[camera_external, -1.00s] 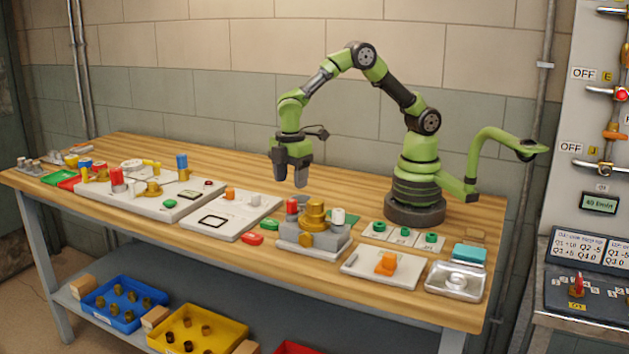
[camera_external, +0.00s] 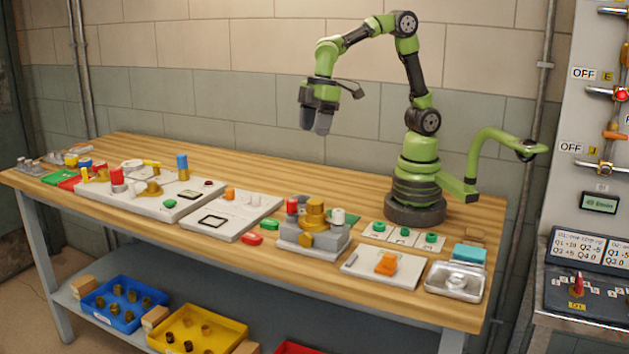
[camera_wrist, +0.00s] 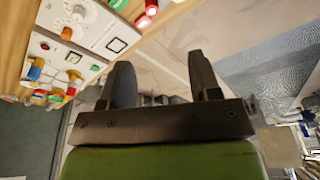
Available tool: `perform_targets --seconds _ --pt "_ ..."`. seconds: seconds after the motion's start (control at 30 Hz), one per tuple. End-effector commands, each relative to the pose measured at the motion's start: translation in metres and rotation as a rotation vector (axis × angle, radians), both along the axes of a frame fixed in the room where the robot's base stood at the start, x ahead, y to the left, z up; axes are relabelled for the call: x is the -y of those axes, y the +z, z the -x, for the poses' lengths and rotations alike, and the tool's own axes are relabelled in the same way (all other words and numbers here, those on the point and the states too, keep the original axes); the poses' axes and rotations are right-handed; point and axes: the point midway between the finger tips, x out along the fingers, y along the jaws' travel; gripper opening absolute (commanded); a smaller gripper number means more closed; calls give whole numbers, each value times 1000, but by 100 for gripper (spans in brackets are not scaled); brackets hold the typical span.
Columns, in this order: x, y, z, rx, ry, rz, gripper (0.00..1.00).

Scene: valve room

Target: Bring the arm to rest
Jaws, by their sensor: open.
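My gripper (camera_external: 317,121) hangs in the air above the back of the wooden workbench (camera_external: 340,178), with its fingers pointing down. It is well clear of everything on the bench. In the wrist view my gripper (camera_wrist: 161,85) shows two dark fingers spread apart with nothing between them. My arm is raised, with its elbow high above its base at the back right of the bench.
A green curved arm (camera_external: 490,140) rises beside my base.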

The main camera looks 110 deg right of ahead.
Motion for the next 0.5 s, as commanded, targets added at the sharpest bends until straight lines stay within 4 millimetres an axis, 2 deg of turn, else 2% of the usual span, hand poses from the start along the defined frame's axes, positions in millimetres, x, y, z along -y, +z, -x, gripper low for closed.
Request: perform_targets --seconds 0.03,0.2,0.4,0.5 --pt "0 15 17 42 -54 -24 57" --pt "0 44 70 156 -241 -123 57" --pt "-1 51 128 270 -434 -250 57" --pt "-2 47 147 308 -503 -302 57"
